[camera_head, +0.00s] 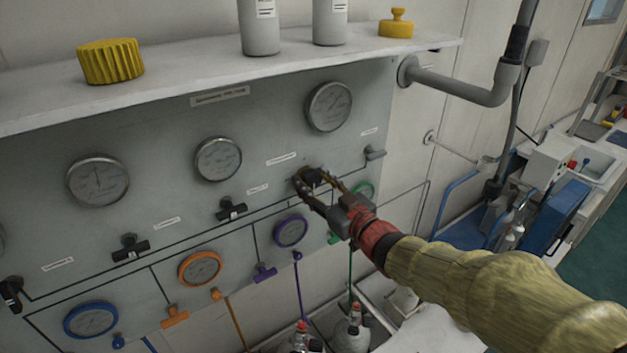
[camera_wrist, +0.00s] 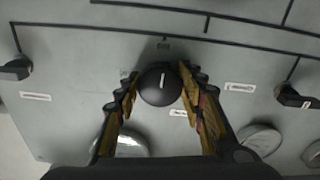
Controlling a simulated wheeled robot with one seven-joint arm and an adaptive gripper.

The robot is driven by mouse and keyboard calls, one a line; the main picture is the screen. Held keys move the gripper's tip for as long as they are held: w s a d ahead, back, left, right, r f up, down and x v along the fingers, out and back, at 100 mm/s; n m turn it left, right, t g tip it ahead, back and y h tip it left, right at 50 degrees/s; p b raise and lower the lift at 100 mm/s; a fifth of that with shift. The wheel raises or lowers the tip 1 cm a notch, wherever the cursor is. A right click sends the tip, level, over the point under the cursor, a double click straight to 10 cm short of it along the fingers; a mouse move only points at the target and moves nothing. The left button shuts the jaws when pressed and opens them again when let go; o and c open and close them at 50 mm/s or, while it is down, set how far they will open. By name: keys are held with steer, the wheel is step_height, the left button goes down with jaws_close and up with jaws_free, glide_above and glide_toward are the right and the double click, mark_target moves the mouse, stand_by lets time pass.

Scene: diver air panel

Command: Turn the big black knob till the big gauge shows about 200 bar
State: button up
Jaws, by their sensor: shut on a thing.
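The big black knob (camera_wrist: 160,88) is round with a white pointer line and sits on the grey panel. In the wrist view it lies between the two fingertips of my gripper (camera_wrist: 160,82), which is shut on it. In the head view my gripper (camera_head: 308,183) reaches the panel from the right, and the knob (camera_head: 312,175) is partly hidden by the fingers.
More gauges (camera_head: 98,181) and black T-handles (camera_head: 131,247) line the panel to the left. A shelf (camera_head: 200,82) with cylinders and yellow caps juts out above. A grey pipe (camera_head: 460,88) is at right.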

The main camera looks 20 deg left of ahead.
steer(key=shift+f, duration=0.15)
steer(key=o, duration=1.1)
steer(key=shift+o, duration=0.4)
steer(key=v, duration=1.2)
